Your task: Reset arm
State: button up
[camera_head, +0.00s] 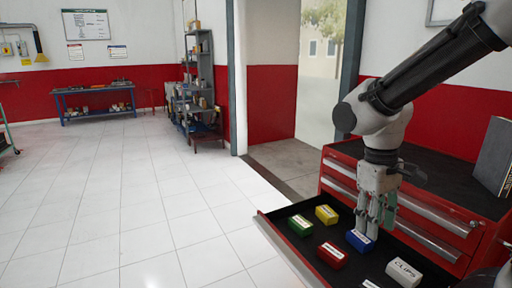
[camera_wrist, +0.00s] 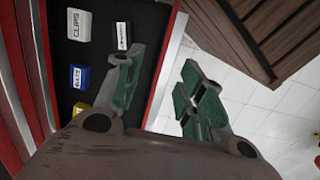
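My gripper (camera_head: 377,218) points down over the open drawer of the red tool cabinet, close to the blue box (camera_head: 360,240) in the head view. In the wrist view its two green-padded fingers (camera_wrist: 163,90) stand apart with nothing between them. The drawer rim and white floor show past the gap. The blue box (camera_wrist: 80,76) lies left of the fingers there. Whether a finger touches any box cannot be told.
The drawer also holds a green box (camera_head: 300,225), yellow box (camera_head: 326,214), red box (camera_head: 332,254) and white CLIPS box (camera_head: 403,272). The red cabinet (camera_head: 440,215) stands behind. A brown slatted object (camera_wrist: 262,35) is at upper right in the wrist view. Open floor lies left.

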jog(key=s+d+r+m+t+y, duration=0.1)
jog(key=s+d+r+m+t, duration=0.4)
jog(key=d+r, duration=0.4)
jog(key=shift+s+d, duration=0.4)
jog(key=shift+d, duration=0.3)
jog(key=shift+d+r, duration=0.1)
